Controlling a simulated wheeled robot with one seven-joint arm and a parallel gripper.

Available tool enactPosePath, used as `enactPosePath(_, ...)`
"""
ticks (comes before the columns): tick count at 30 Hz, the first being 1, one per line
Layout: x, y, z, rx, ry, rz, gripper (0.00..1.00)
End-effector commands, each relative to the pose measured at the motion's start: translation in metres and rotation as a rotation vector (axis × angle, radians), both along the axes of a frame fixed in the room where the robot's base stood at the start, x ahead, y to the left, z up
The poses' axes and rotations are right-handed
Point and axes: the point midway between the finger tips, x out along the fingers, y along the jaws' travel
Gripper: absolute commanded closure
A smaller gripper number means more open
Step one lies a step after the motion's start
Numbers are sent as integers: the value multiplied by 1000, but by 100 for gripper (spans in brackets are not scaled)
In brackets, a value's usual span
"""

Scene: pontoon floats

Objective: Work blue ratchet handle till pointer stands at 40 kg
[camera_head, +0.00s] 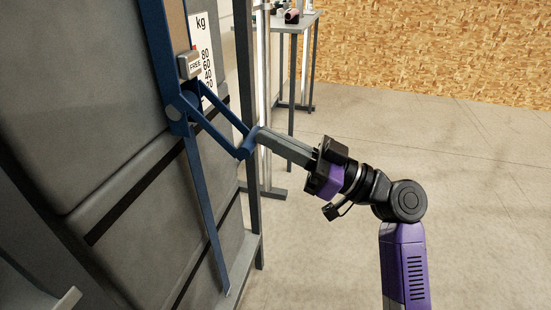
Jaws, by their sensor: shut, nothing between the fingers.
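The blue ratchet handle (222,125) sticks out to the right from its pivot (178,112) on a blue upright strap, as two bars joined by a cross end (248,142). My gripper (262,138) is shut and empty, its grey fingers pointing left. Its tips are at the handle's cross end and appear to touch it; a small gap cannot be ruled out. A grey block (189,65) labelled FREE sits left of the numbers. I cannot make out the pointer's reading.
Large grey padded floats (100,140) with dark straps fill the left. A dark upright post (245,70) stands just behind the handle. A small table (290,24) with items stands at the back. Open concrete floor (470,200) lies to the right, before a chipboard wall (440,45).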

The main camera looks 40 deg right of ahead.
Motion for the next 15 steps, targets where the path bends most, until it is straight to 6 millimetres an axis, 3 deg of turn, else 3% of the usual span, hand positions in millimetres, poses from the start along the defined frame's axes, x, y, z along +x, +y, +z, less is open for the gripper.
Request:
enactPosePath(1,1,2,-15,11,-18,4,100)
enactPosePath(15,11,9,-42,118,-165,1,100)
